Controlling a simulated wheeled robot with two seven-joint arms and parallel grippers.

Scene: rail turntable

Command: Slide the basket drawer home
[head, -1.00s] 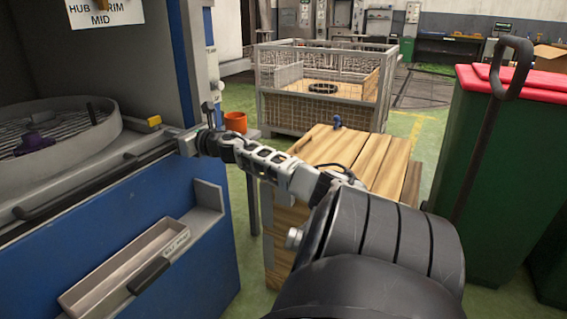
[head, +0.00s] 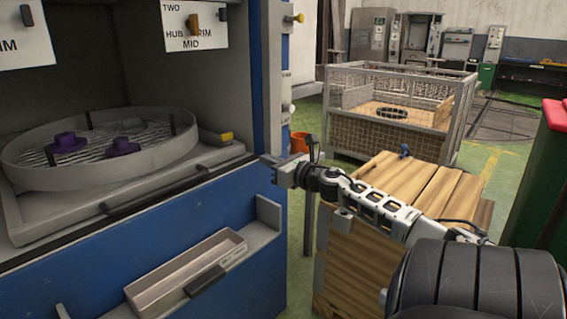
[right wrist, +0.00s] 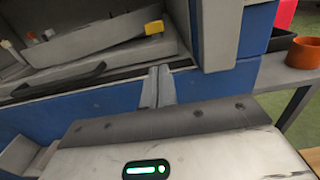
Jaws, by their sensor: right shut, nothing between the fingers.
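The basket drawer is a grey tray (head: 35,222) in the blue cabinet's opening, with a dark bar handle (head: 155,190) along its front. On it sits a round grey mesh basket (head: 150,163) holding purple parts (head: 66,142). The tray's front lies near the opening's sill; I cannot tell how far out it is. My right gripper (head: 270,160) is shut and empty, in front of the cabinet's right edge, right of the handle and apart from it. In the right wrist view, its fingers (right wrist: 157,86) show against the blue front, with the handle (right wrist: 60,82) to their left. My left gripper is out of view.
A yellow-tipped grey part (head: 226,137) lies at the opening's right. Below, a small open bin (head: 185,270) is fixed to the blue front. A wooden crate (head: 400,180) stands right, under my right arm. An orange cup (head: 299,143) and wire cage (head: 390,110) are behind.

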